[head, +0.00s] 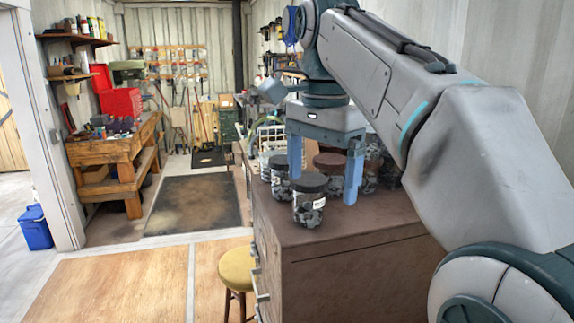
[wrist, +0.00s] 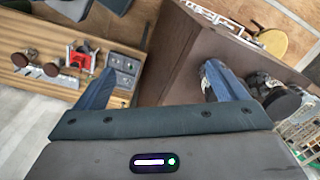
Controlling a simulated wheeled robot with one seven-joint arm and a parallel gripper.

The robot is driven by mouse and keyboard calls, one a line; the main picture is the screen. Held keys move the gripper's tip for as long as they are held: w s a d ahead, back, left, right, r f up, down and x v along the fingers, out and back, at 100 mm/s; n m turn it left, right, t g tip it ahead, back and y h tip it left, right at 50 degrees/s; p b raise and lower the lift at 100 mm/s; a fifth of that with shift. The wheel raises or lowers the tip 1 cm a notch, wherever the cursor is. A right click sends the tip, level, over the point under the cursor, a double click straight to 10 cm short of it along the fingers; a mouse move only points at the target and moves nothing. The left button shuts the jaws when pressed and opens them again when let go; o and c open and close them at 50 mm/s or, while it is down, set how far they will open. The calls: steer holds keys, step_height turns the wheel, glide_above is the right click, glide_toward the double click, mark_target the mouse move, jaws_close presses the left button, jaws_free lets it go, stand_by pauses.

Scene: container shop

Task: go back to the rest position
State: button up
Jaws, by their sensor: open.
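My gripper (head: 324,172) is open, with its two blue fingers pointing down over the brown cabinet top, among several dark-lidded jars. One jar (head: 309,203) stands upright between and in front of the fingers, near the cabinet's front edge. I cannot tell whether a finger touches any jar. In the wrist view my gripper (wrist: 155,85) shows both blue fingers apart with nothing held between them. My arm reaches in from the right of the head view.
The brown cabinet (head: 345,275) carries more jars behind the gripper. A yellow stool (head: 237,268) stands at its left front. A wooden workbench (head: 115,150) with a red toolbox (head: 121,103) and a blue cooler (head: 35,228) are at left. The floor between is clear around a dark mat (head: 193,204).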

steer(key=s+d+f+n+t+b, duration=0.1)
steer(key=s+d+f+n+b, duration=0.1)
steer(key=f, duration=0.9)
steer(key=s+d+f+n+t+b, duration=0.1)
steer(key=s+d+f+n, duration=0.3)
steer(key=f, duration=0.7)
steer(key=s+d+f+n+t+b, duration=0.1)
steer(key=s+d+f+n+b, duration=0.1)
steer(key=f, duration=0.9)
steer(key=s+d+n, duration=0.1)
steer(key=s+d, duration=0.1)
steer(key=s, duration=0.1)
steer(key=shift+s+t+b, duration=0.25)
steer(key=shift+t+b, duration=0.05)
steer(key=shift+b, duration=0.1)
steer(key=shift+f, duration=0.1)
